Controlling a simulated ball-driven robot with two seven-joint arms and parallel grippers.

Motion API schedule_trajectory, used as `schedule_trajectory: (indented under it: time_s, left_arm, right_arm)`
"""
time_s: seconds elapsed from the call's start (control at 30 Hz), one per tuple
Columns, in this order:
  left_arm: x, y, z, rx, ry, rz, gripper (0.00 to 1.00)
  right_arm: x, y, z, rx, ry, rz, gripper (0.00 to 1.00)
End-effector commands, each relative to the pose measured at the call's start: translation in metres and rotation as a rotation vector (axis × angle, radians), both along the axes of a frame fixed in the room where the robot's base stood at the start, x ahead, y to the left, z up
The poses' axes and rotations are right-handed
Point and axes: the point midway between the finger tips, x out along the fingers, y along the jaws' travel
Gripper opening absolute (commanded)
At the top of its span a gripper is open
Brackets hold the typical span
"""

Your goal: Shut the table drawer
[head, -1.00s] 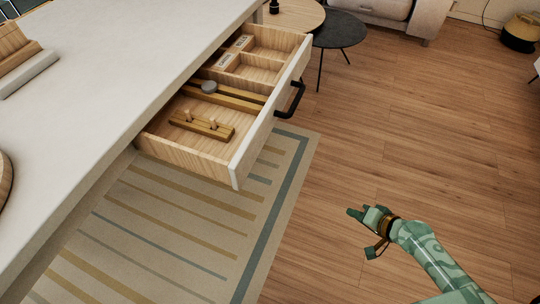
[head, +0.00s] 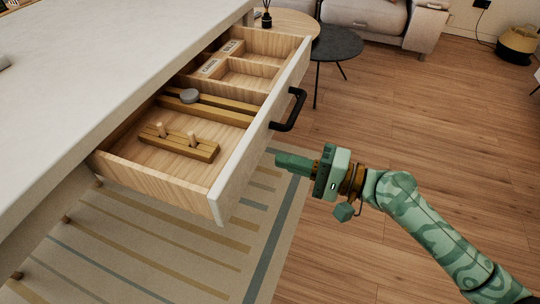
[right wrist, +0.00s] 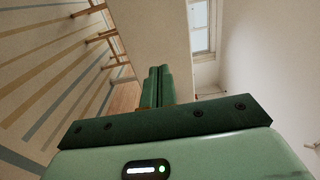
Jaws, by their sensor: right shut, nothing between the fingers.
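The table drawer (head: 232,172) stands pulled out from under the white table (head: 100,75), with its pale front facing right. A black handle (head: 290,110) is on that front. Inside are wooden dividers and a peg block (head: 180,146). My right gripper (head: 279,160) is shut and empty. It is just right of the drawer front, below the handle, with its fingers pointing left toward the front; I cannot tell whether they touch it. The right wrist view shows the closed fingers (right wrist: 157,84) ahead of a pale surface. My left gripper is not in view.
A striped rug (head: 150,245) lies under the drawer. A dark round side table (head: 338,43) and a sofa (head: 372,14) stand behind. A basket (head: 517,45) is at the far right. Wooden floor to the right is clear.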

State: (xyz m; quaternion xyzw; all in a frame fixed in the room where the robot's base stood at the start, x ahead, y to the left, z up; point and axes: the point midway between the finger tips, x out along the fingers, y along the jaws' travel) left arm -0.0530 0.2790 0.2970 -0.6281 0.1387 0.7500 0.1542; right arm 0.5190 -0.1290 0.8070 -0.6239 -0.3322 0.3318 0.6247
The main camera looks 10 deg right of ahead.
Motion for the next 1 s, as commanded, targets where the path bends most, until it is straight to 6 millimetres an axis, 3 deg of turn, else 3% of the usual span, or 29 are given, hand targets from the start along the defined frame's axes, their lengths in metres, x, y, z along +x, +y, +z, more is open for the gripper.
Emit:
schedule_trajectory:
  time_s: [0.1, 0.3, 0.8, 1.0]
  left_arm:
    - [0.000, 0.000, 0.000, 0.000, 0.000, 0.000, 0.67]
    - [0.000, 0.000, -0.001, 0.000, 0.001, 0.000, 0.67]
    - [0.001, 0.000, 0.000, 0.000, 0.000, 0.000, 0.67]
    - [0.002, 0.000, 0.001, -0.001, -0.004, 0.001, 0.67]
  right_arm:
    - [0.011, 0.017, 0.001, 0.002, -0.003, 0.000, 0.00]
    - [0.021, 0.032, 0.000, 0.001, -0.001, 0.000, 0.00]
    - [0.024, 0.035, -0.001, 0.000, 0.000, 0.000, 0.00]
    - [0.034, 0.050, 0.001, 0.000, -0.001, 0.000, 0.00]
